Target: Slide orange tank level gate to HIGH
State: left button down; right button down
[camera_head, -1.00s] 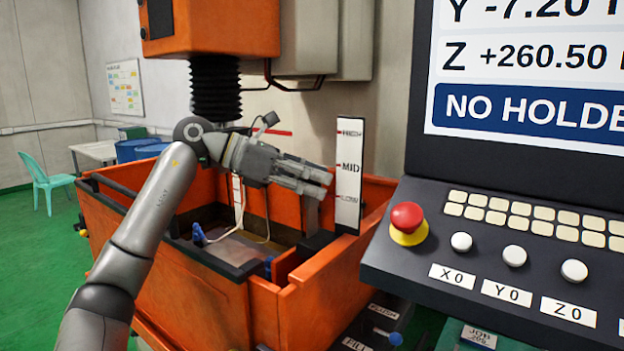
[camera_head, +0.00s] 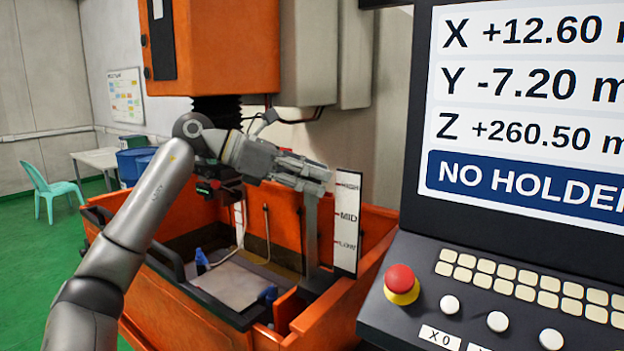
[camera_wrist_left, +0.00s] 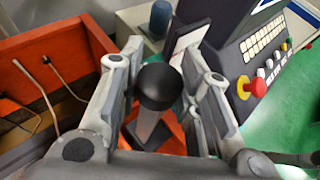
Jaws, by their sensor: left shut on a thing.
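The orange tank (camera_head: 215,318) stands open at the machine. Its level gate shows as a grey upright bar (camera_head: 311,235) at the tank's right side, and its black knob (camera_wrist_left: 158,86) shows in the left wrist view. A white scale plate (camera_head: 347,215) marked HIGH, MID and LOW stands just right of the bar. My left gripper (camera_head: 322,179) is shut on the knob, with a finger on each side, and hides it in the head view. The fingertips are about level with the HIGH mark. My right gripper is not in view.
The control console (camera_head: 440,265) with a red stop button (camera_head: 401,279) stands close on the right. The orange machine head (camera_head: 225,50) with black bellows hangs above the tank. A green chair (camera_head: 50,190) and a table stand far left.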

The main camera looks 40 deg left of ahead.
pick_arm(q)
notch_tip(320, 180, up, 2)
jog(key=shift+r+p, duration=0.2)
jog(key=shift+p, duration=0.3)
jog(key=c, duration=1)
grip_release()
jog(key=shift+f, duration=0.1)
jog(key=shift+c, duration=0.2)
jog(key=shift+s+a, duration=0.1)
jog(key=shift+a, duration=0.05)
jog(key=shift+s+a, duration=0.2)
jog(key=v, duration=1.1)
jog(key=shift+s, duration=0.2)
